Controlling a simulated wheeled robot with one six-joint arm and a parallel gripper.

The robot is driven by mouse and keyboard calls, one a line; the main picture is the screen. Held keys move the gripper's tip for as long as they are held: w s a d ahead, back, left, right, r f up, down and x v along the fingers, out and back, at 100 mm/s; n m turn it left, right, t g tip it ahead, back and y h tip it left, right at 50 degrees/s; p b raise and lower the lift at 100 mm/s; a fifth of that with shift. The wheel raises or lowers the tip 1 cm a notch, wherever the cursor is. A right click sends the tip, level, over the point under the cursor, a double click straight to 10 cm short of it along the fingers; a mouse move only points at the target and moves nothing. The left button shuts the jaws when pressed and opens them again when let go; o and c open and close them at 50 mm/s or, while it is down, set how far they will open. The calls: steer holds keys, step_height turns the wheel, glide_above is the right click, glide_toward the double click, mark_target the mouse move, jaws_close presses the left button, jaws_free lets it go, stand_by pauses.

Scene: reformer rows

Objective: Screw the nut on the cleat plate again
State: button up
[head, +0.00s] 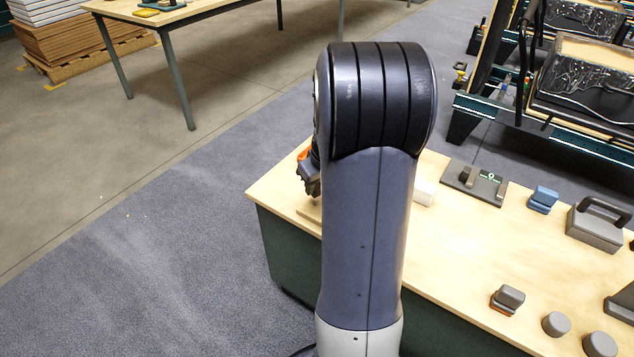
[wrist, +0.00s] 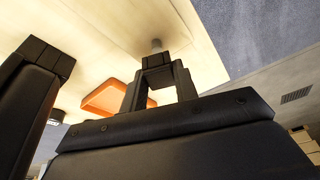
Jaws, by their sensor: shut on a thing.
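My gripper (wrist: 102,68) fills the lower wrist view, its two black fingers apart with an orange piece (wrist: 108,97) between and beyond them. In the head view my gripper (head: 309,180) shows only partly, left of my arm, over the table's near left corner. A dark plate (head: 464,186) with small blocks and a green mark lies right of my arm; whether it is the cleat plate is unclear.
The wooden table (head: 450,245) also holds a blue block (head: 543,199), a grey handled block (head: 598,226), a grey piece on an orange base (head: 508,299) and grey round pieces (head: 556,324). My arm hides the table's middle left. Carpet (head: 150,260) to the left is clear.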

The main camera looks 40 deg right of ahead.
steer(key=shift+f+b, duration=1.4)
steer(key=shift+f, duration=0.5)
steer(key=o, duration=1)
steer(key=p+v, duration=0.3)
steer(key=v, duration=0.2)
steer(key=w+p+v, duration=0.1)
steer(key=p+v, duration=0.1)
steer(key=v, duration=0.4)
steer(key=w+p+v, duration=0.1)
steer(key=p+v, duration=0.2)
steer(key=v, duration=0.3)
steer(key=shift+s+d+r+p, duration=0.1)
steer(key=shift+r+p, duration=0.25)
steer(key=shift+r, duration=0.15)
steer(key=shift+f, duration=0.15)
